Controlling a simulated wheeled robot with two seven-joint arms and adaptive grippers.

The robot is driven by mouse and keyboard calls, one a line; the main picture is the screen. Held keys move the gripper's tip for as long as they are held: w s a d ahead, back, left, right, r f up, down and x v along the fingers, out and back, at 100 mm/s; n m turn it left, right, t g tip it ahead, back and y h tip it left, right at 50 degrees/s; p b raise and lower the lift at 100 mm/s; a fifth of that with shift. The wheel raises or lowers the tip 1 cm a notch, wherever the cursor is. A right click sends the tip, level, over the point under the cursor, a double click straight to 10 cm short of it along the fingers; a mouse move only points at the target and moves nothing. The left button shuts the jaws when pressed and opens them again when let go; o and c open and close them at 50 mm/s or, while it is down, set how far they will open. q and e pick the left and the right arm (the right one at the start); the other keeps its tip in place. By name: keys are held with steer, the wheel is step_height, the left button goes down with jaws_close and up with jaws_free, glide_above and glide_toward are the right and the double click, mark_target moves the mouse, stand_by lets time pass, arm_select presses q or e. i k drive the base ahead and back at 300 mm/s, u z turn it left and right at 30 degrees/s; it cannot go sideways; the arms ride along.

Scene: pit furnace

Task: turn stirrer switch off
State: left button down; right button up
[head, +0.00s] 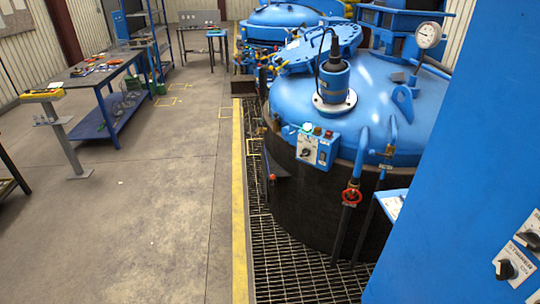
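A blue cabinet (450,170) fills the right side of the head view. Two black rotary switches on white plates sit at its lower right edge: an upper switch (528,240), partly cut off by the frame, and a lower switch (505,269). Neither of my grippers is in view.
The round blue furnace (370,110) carries a motor-like unit (334,80), a gauge (428,36) and a red valve wheel (351,194). Metal grating (290,270) and a yellow edge strip (239,200) border it. Open concrete floor (150,220) lies left; a workbench (100,70) stands beyond.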

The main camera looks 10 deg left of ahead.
mark_target(306, 152)
steer(key=u, duration=0.45)
steer(key=i, duration=0.55)
steer(key=u, duration=0.5)
